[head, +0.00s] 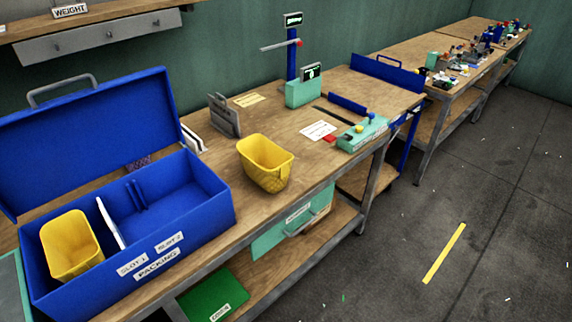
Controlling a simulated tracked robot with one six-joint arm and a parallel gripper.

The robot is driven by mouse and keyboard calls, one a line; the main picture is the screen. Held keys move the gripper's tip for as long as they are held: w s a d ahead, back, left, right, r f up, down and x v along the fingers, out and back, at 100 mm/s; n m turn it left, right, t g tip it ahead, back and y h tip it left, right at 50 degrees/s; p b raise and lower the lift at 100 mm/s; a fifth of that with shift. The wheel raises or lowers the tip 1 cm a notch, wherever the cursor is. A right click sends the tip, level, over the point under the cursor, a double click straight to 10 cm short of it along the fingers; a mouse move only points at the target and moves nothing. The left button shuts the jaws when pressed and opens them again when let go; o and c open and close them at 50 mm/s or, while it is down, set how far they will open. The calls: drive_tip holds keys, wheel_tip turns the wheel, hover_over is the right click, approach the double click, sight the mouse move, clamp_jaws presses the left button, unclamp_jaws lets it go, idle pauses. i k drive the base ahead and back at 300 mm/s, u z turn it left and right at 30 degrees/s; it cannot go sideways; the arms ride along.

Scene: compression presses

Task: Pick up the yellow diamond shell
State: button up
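A yellow open-topped shell (268,178) with a diamond-like pattern on its lower sides stands upright on the wooden workbench (215,167), near its front edge. A second yellow open-topped shell (70,246) sits in the left compartment of the blue packing box; its visible sides look plainer, and much of its outside is hidden by the box. My gripper is not in view, and nothing is seen touching either shell.
The blue box (205,222), labelled PACKING, has its lid open and its right compartment empty. A grey rack (224,115) stands behind the bench shell. A teal press (304,92) and a teal control block (362,133) stand to its right. Open floor (480,200) lies right.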

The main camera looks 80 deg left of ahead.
sight(267, 163)
drive_tip(key=i, duration=1.7)
drive_tip(key=u, duration=3.7)
